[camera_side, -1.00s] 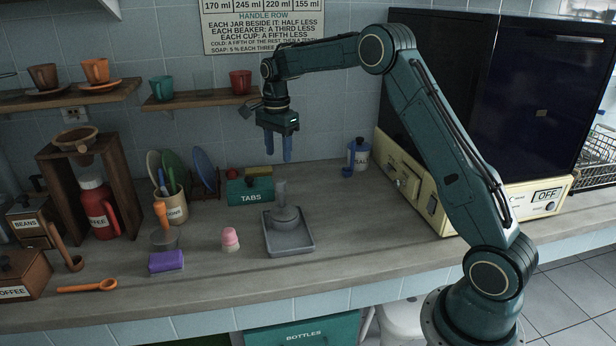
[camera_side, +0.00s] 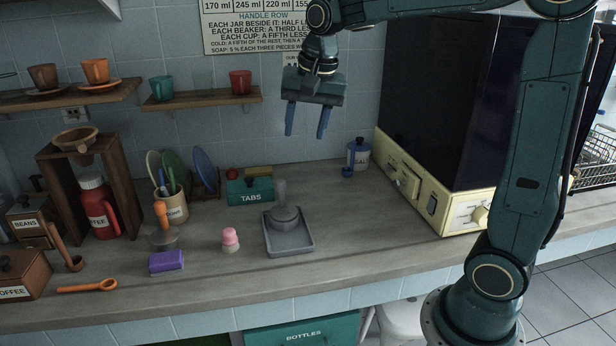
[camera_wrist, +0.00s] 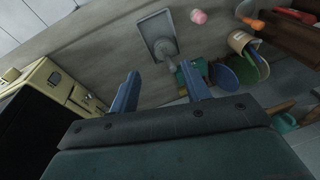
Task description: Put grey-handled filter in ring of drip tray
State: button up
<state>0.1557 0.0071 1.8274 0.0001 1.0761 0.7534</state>
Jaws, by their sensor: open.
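The grey drip tray (camera_side: 300,246) lies on the counter, and also shows in the wrist view (camera_wrist: 147,24). The grey-handled filter (camera_side: 281,192) stands at the tray's ring with its handle upright; it also shows in the wrist view (camera_wrist: 166,50). Its round grey base appears to sit at the ring, but I cannot tell how deeply. My gripper (camera_side: 306,136) is open and empty, high above the counter, well clear of the filter. Its two blue fingers also show apart in the wrist view (camera_wrist: 160,92).
A pink-topped piece (camera_side: 230,238), a purple block (camera_side: 166,262) and an orange-handled tool (camera_side: 161,214) stand left of the tray. A green TABS box (camera_side: 250,191) is behind it. A salt jar (camera_side: 358,155) and cream machine (camera_side: 430,196) are right. Counter right of the tray is clear.

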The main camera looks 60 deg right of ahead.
jog(key=s+a+f+n+t, duration=0.1)
jog(key=s+a+n, duration=0.2)
jog(key=s, duration=0.7)
jog(key=s+a+f+n+t, duration=0.2)
jog(key=s+a+n, duration=0.1)
jog(key=s+n, duration=0.4)
jog(key=s, duration=0.3)
jog(key=shift+s+f, duration=0.2)
jog(key=shift+s, duration=0.05)
